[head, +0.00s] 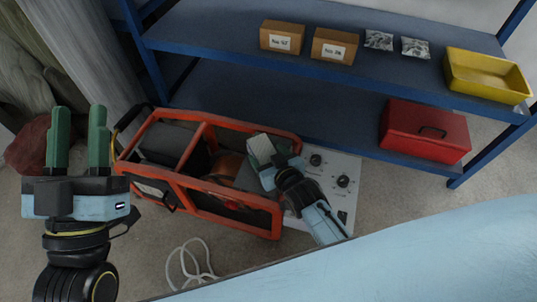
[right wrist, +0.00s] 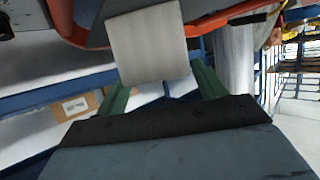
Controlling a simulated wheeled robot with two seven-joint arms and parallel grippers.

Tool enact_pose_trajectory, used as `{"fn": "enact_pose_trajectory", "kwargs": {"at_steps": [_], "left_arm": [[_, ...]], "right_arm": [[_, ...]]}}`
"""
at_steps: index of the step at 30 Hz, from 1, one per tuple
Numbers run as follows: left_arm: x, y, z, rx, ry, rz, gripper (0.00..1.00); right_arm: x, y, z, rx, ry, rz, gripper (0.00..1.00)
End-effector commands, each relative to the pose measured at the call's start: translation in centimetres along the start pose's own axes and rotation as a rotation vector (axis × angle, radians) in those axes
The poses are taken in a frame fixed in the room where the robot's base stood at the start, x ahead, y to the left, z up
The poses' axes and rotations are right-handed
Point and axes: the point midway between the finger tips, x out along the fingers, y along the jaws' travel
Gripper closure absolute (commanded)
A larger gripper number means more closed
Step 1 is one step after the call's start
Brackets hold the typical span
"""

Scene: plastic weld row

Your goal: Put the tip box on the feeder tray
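A pale grey-white block, which looks like the tip box (head: 261,149), is between the green fingers of my right gripper (head: 265,152), over the orange-framed machine. In the right wrist view the box (right wrist: 148,45) sits between the two fingertips (right wrist: 160,88), with a finger along each side. The gripper looks shut on it. My left gripper (head: 79,110) is open and empty at the left, its fingers apart. I cannot tell for sure which thing is the feeder tray; a yellow tray (head: 487,91) stands at the right end of the upper shelf.
The orange-framed machine (head: 158,190) stands on the floor beside a white panel with knobs (head: 343,200). The blue shelf unit (head: 220,40) holds two labelled cartons (head: 333,46), two silvery packets (head: 415,48) and a red toolbox (head: 425,130). A white cable (head: 190,258) lies on the floor.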

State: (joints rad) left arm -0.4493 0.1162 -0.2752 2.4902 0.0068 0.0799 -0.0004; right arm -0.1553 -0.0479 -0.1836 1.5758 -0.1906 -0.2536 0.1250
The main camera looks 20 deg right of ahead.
Motion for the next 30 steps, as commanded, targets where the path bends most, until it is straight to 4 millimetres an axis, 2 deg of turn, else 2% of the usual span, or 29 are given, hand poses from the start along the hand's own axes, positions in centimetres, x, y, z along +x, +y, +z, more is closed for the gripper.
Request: {"fn": "enact_pose_trajectory", "kwargs": {"at_steps": [14, 23, 30], "left_arm": [[0.1, -0.1, 0.4, 0.000, -0.041, -0.001, 0.64], [-0.7, -0.8, 4.2, 0.013, -0.324, -0.018, 0.64], [-2.8, -1.6, 8.0, 0.023, -0.588, -0.039, 0.64]], "right_arm": [[-0.5, 0.0, -0.4, 0.000, 0.000, 0.000, 0.21], [-3.4, 0.0, -0.5, -0.001, -0.001, 0.000, 0.21], [-5.6, 0.0, -0.5, 0.000, -0.001, 0.000, 0.21]]}}
